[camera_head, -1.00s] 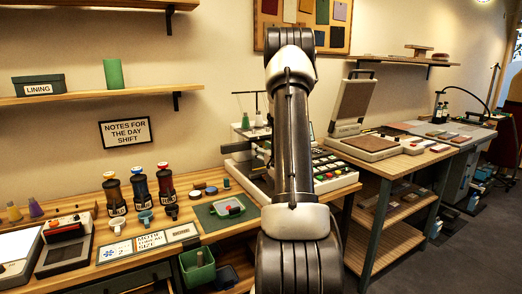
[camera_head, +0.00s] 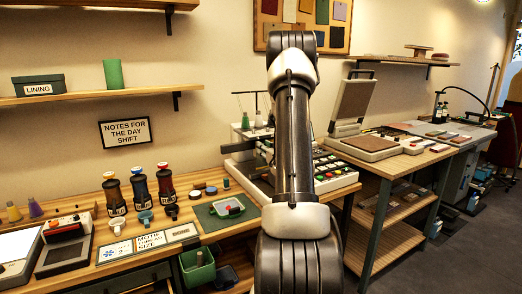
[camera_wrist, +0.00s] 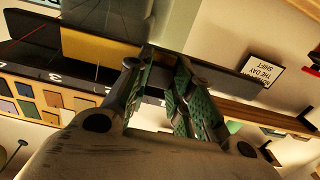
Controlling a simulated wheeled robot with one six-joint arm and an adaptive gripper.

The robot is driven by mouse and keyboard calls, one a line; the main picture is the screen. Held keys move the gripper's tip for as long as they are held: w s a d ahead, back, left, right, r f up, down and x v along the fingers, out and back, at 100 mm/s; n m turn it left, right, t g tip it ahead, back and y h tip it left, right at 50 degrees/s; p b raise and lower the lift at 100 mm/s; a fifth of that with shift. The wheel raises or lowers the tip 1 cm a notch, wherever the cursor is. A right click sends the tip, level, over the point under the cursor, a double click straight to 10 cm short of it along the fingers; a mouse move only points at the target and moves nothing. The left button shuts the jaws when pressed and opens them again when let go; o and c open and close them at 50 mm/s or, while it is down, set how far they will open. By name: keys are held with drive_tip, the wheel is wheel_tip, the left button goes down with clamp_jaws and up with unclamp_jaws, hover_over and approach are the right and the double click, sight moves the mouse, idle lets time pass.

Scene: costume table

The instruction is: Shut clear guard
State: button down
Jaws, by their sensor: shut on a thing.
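The clear guard (camera_wrist: 92,22) shows in the wrist view as a see-through greyish panel at the upper left, with a yellow surface behind its lower part. My gripper (camera_wrist: 163,68) is just to the right of it, its green-padded fingers close together. The fingers are shut around a dark bar-like part at the panel's right edge, which appears to belong to the guard. The exact contact is hidden between the fingers. In the head view my arm covers the gripper and the guard. Part of the machine (camera_head: 244,166) shows left of the arm.
A panel of coloured buttons (camera_head: 328,170) lies right of my arm. In the wrist view a black strip with numbers (camera_wrist: 45,72) runs below the guard.

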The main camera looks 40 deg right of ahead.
drive_tip(key=shift+s+d, duration=0.25)
drive_tip(key=shift+d, duration=0.75)
drive_tip(key=c, duration=1.2)
unclamp_jaws()
drive_tip(key=shift+d, duration=0.1)
drive_tip(key=shift+c, duration=0.2)
drive_tip(key=v, duration=1.2)
